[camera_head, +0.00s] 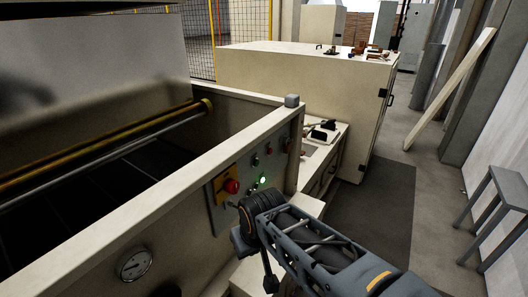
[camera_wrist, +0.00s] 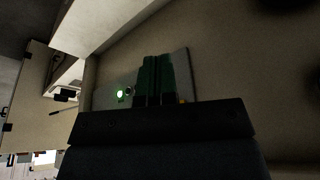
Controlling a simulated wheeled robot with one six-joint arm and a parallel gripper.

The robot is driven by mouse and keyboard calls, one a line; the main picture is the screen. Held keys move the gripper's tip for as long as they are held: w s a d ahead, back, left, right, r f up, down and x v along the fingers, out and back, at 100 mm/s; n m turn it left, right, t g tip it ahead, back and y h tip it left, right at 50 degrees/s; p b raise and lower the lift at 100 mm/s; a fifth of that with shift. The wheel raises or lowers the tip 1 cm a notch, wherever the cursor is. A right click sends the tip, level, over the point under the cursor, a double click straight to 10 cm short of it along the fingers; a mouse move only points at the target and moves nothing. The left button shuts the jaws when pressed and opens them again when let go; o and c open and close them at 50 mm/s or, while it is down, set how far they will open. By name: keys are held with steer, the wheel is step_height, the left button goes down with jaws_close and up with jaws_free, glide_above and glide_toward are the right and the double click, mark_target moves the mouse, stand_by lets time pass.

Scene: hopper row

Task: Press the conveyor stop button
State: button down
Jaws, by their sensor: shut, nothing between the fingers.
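A grey control panel (camera_head: 246,186) is set in the cream side wall of the machine. A red mushroom button (camera_head: 231,186) stands out from a yellow plate (camera_head: 221,184) at its left. A green lamp (camera_head: 263,180) glows to the right, with several small controls beside it. No label is readable. In the wrist view my gripper (camera_wrist: 155,62) has its dark fingers together and empty, in front of the panel (camera_wrist: 184,66). The lit green lamp (camera_wrist: 120,93) is left of the fingers. The red button is not visible there; contact cannot be told. In the head view my arm hides the fingertips.
A round gauge (camera_head: 135,264) is on the wall at lower left. A cream cabinet (camera_head: 300,90) with small items on top stands behind. A grey stool (camera_head: 497,215) and a leaning plank (camera_head: 452,88) are at right. The floor between is clear.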

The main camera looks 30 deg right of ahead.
steer(key=m+t+h+b, duration=0.4)
steer(key=t+b, duration=0.1)
steer(key=t, duration=0.9)
glide_toward(270, 151)
steer(key=w+d, duration=0.1)
steer(key=d, duration=0.3)
steer(key=d+t+y, duration=0.1)
steer(key=s+d+n+t+y, duration=0.1)
steer(key=d+t, duration=0.1)
steer(key=s+d+t+y+b, duration=0.1)
steer(key=d+t, duration=0.1)
steer(key=shift+s+f, duration=0.15)
steer(key=shift+s, duration=0.05)
steer(key=shift+w, duration=0.1)
steer(key=w+a, duration=0.4)
steer(key=w, duration=0.3)
steer(key=shift+w, duration=0.3)
